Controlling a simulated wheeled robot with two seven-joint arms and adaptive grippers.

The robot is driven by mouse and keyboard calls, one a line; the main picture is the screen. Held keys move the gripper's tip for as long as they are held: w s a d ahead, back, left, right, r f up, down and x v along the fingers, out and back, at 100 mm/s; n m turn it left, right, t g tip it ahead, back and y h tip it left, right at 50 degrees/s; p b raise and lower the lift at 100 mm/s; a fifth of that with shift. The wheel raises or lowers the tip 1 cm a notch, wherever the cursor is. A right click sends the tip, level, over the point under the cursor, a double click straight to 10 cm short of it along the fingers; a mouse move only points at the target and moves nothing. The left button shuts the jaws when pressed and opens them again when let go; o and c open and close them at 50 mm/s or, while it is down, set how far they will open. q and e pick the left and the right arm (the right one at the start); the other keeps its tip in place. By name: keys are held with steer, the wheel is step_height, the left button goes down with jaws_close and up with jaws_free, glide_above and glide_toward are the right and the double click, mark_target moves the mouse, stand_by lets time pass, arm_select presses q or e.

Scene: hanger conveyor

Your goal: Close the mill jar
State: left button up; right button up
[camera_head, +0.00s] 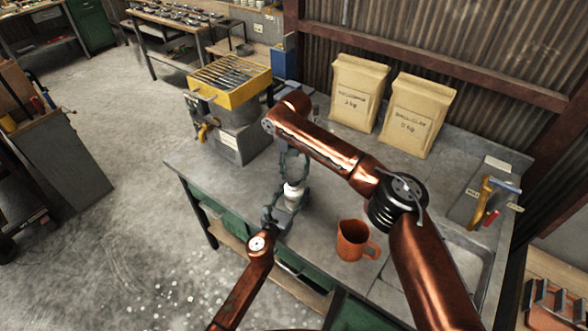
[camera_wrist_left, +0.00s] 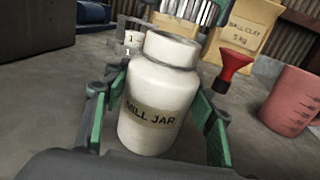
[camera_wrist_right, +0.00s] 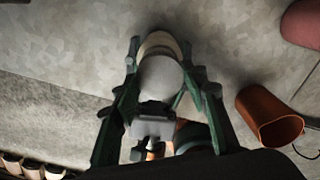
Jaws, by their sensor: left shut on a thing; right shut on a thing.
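The white mill jar (camera_head: 292,193) stands roughly upright near the front left part of the bench. In the left wrist view the mill jar (camera_wrist_left: 158,100) shows its label. My left gripper (camera_head: 287,207) is shut on the jar's body, with a green finger on each side. My right gripper (camera_head: 294,175) reaches down from above at the jar's top. In the right wrist view its fingers flank a round white piece that looks like the lid (camera_wrist_right: 160,77). A beige rim shows just beyond it.
An orange-brown jug (camera_head: 352,240) stands to the right of the jar. Two clay bags (camera_head: 357,92) (camera_head: 417,112) stand along the back wall. A yellow-topped machine (camera_head: 230,85) is at the left end. A sink (camera_head: 462,265) is at the right.

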stand_by(0.4)
steer(key=shift+f, duration=0.85)
steer(key=shift+f, duration=0.55)
